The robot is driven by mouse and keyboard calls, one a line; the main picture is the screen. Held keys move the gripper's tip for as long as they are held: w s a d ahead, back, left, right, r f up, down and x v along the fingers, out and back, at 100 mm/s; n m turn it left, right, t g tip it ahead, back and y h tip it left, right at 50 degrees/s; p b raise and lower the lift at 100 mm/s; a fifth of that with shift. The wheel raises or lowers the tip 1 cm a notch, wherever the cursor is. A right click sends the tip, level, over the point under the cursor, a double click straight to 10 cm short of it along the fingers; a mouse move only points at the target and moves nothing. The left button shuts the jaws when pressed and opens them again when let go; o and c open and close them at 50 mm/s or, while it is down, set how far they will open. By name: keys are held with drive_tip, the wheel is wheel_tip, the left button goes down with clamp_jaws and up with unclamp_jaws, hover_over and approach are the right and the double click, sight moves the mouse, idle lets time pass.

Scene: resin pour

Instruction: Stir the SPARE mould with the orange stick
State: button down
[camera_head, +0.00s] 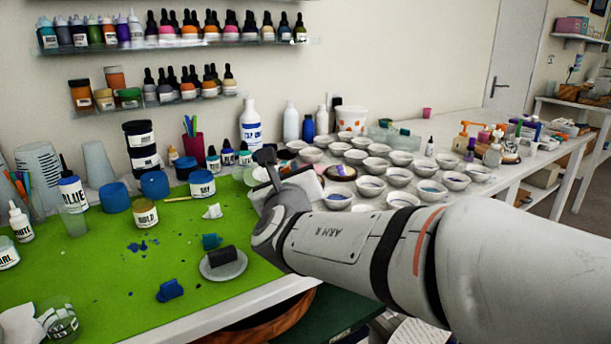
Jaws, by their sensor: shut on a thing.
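My gripper (266,158) is at the far end of my arm, over the back right edge of the green mat (110,240). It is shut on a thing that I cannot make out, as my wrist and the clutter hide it. Orange and blue sticks (20,182) stand in a clear cup at the far left. Many small pale bowls (398,177) stand on the white table right of my gripper, some with purple or blue contents. No label reading SPARE can be read, so I cannot tell which mould it is.
Labelled jars (202,184), blue tubs (154,185) and bottles (250,124) crowd the mat's back edge. A round pad (223,265) with a dark block and a blue piece (170,290) lie in front. The mat's left middle is mostly free.

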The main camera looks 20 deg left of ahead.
drive_tip(key=shift+s+d, duration=0.2)
drive_tip(key=shift+d, duration=0.15)
drive_tip(key=shift+s+a+r+p, duration=0.1)
drive_tip(key=shift+a+r+p, duration=0.15)
drive_tip(key=shift+r+p, duration=0.3)
drive_tip(key=shift+s+a+r+p, duration=0.1)
drive_tip(key=shift+a+r+p, duration=0.1)
drive_tip(key=shift+r+p, duration=0.35)
drive_tip(key=shift+s+a+r+p, duration=0.1)
drive_tip(key=shift+a+r+p, duration=0.15)
drive_tip(key=shift+r+p, duration=0.3)
drive_tip(key=shift+r, duration=0.1)
wheel_tip(320, 180, up, 5)
drive_tip(key=p, duration=0.3)
drive_tip(key=shift+p, duration=0.35)
